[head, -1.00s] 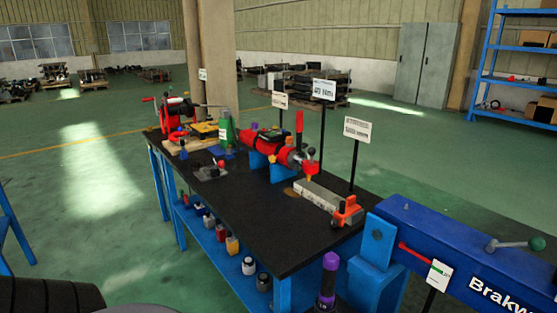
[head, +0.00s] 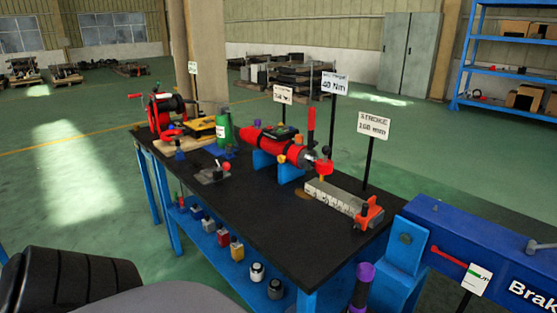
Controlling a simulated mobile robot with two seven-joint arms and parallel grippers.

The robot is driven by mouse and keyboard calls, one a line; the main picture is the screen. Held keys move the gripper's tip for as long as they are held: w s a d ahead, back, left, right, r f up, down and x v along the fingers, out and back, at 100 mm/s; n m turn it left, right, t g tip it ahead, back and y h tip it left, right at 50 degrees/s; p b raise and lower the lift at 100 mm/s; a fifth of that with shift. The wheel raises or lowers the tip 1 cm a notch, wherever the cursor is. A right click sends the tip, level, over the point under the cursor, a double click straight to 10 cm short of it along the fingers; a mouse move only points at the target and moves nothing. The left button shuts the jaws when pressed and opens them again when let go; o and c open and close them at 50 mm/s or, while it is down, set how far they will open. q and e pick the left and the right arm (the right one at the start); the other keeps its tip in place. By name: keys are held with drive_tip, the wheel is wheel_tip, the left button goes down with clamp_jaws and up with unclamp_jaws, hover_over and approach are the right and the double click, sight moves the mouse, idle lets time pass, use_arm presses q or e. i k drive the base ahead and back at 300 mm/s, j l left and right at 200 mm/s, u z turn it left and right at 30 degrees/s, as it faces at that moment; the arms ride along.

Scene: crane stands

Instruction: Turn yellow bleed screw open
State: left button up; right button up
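A red hydraulic cylinder (head: 272,144) lies on blue supports (head: 263,161) on the black-topped workbench (head: 250,225). A small yellow piece (head: 323,179) shows under its right end, above the grey stroke block. I cannot tell whether this piece is the yellow bleed screw or how far it is turned. An orange knob (head: 298,139) and a purple knob (head: 257,123) sit on the cylinder, and a red upright lever (head: 311,122) rises near its right end. Neither of my grippers is in view.
A grey block with an orange clamp (head: 369,215) lies at the bench's right. A green bottle (head: 224,128) and a red winch (head: 168,115) stand farther left. Sign posts (head: 374,125) rise behind. A blue beam (head: 480,240) borders the right. Green floor at left is clear.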

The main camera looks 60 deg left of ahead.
sight(281, 159)
drive_tip(key=k+j, duration=0.1)
drive_tip(key=j, duration=0.3)
drive_tip(key=k+j+z, duration=0.1)
drive_tip(key=j, duration=0.25)
drive_tip(key=k+j+z, duration=0.1)
drive_tip(key=j, duration=0.25)
drive_tip(key=k+j, duration=0.15)
drive_tip(key=j, duration=0.25)
